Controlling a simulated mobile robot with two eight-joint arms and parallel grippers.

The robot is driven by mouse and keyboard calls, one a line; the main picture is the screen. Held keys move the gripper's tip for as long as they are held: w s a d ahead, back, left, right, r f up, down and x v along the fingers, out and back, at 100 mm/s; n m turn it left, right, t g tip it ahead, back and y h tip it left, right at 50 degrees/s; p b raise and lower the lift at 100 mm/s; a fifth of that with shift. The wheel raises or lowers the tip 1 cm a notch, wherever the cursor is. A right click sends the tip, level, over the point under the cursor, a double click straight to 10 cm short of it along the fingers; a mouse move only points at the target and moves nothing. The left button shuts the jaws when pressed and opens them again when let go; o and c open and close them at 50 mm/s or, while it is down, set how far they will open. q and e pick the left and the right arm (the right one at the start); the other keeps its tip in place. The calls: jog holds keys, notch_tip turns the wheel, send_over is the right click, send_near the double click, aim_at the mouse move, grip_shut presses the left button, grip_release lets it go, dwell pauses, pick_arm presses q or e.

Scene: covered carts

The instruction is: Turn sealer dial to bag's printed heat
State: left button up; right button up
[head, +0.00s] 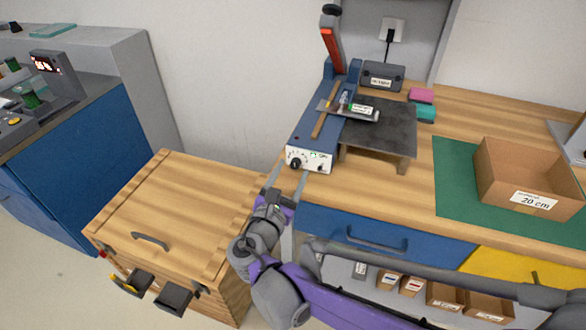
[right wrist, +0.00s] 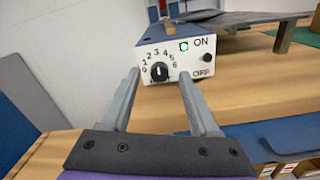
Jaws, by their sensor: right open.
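The sealer (head: 309,159) is a blue machine with a white front panel at the left end of the bench. Its black dial (right wrist: 159,72) is ringed by printed numbers up to 6; its exact setting is too small to read surely. A green lamp (right wrist: 183,46) is lit beside "ON". A silvery bag (head: 335,108) with a white and green label (head: 361,109) lies on the sealer; its print is unreadable. My right gripper (head: 286,178) is open before the panel. In the wrist view its fingers (right wrist: 158,74) flank the dial with nothing gripped. My left gripper is out of view.
A wooden chest (head: 175,210) stands left of the bench. A dark plate (head: 385,135) adjoins the sealer on the right. A cardboard box (head: 525,180) labelled "20 cm" stands on a green mat (head: 455,190). A small black knob (right wrist: 208,57) sits right of the dial.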

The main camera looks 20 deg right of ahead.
jog(key=shift+x, duration=1.1)
grip_shut()
